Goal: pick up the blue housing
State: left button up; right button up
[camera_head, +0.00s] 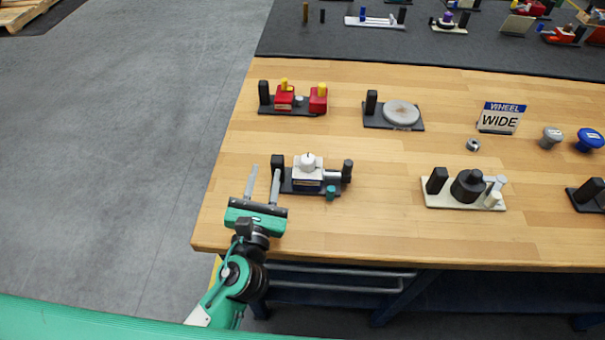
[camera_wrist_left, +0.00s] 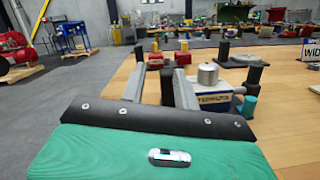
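A white and blue box-shaped housing (camera_head: 307,180) with a light knob on top sits on a dark fixture plate (camera_head: 287,186) near the table's front left. In the left wrist view the housing (camera_wrist_left: 212,100) shows blue edging and lettering, just right of my right-hand finger. My left gripper (camera_head: 264,169) is open and empty, left of the fixture, with its fingers pointing away from me. In the left wrist view a black post (camera_wrist_left: 167,88) of the fixture shows between the fingers (camera_wrist_left: 159,70). Whether a finger touches the post, I cannot tell. My right gripper is not in view.
Behind stand a red fixture (camera_head: 318,100) and a grey disc (camera_head: 401,113) on a plate. A teal peg (camera_head: 331,193) stands at the fixture's right front. A pale fixture (camera_head: 465,190) lies right. The wooden table (camera_head: 380,225) is clear in front.

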aim_at(278, 157)
pick_arm(q)
jog(key=s+f+n+g, duration=0.1)
jog(key=s+d+f+n+g+y, duration=0.1)
jog(key=s+f+n, duration=0.1)
jog(key=shift+d, duration=0.2)
jog(key=shift+n, duration=0.3)
jog(key=w, duration=0.6)
jog(key=shift+w, duration=0.2)
jog(key=shift+w+r, duration=0.1)
jog(key=shift+w, duration=2.6)
jog(key=shift+r, duration=0.1)
grip_shut()
